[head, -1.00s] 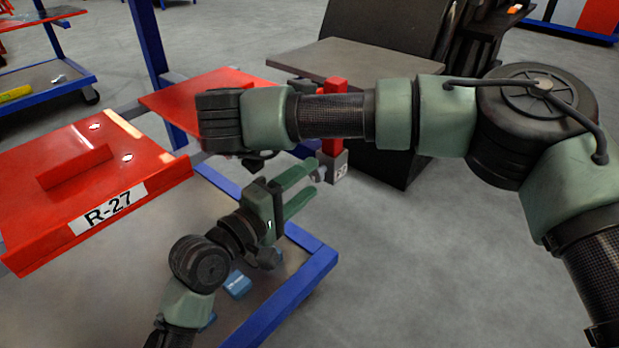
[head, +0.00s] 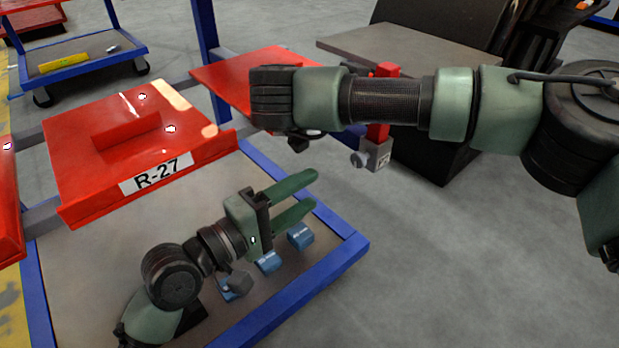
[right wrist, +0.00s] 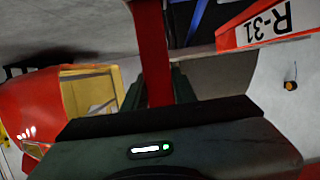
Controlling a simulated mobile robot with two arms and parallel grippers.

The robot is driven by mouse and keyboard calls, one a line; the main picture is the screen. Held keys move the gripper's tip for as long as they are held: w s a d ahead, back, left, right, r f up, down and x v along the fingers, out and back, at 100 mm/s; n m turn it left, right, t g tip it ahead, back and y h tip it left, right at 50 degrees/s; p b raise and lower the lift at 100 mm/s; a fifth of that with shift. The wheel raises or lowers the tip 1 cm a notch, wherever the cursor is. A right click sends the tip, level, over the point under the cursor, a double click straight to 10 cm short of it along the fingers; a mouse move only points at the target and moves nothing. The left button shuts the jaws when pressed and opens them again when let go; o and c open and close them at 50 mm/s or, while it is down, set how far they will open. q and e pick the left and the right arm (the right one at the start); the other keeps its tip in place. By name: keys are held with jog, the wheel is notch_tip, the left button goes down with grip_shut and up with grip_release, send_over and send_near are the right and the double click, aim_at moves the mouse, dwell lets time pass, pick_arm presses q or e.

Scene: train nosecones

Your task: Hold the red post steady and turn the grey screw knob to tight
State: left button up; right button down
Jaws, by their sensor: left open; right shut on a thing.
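The red post (head: 378,132) stands upright at the right end of the red panels, partly hidden behind my right arm in the head view. At its foot is a grey block with the grey screw knob (head: 358,160) on its left side. My left gripper (head: 315,190) is open and empty, below and left of the knob, apart from it. My right gripper (right wrist: 158,85) is shut on the red post, which runs between its fingers in the right wrist view (right wrist: 155,45). In the head view the right fingers are hidden by my arm.
A red R-27 panel (head: 190,160) lies left, above a cart with a blue frame (head: 330,265). Several blue pieces (head: 268,262) lie on the cart beneath my left gripper. A grey-topped table (head: 410,47) stands behind the post. Floor at right is clear.

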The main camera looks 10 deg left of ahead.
jog(key=c, duration=1)
grip_release()
jog(key=shift+c, duration=0.2)
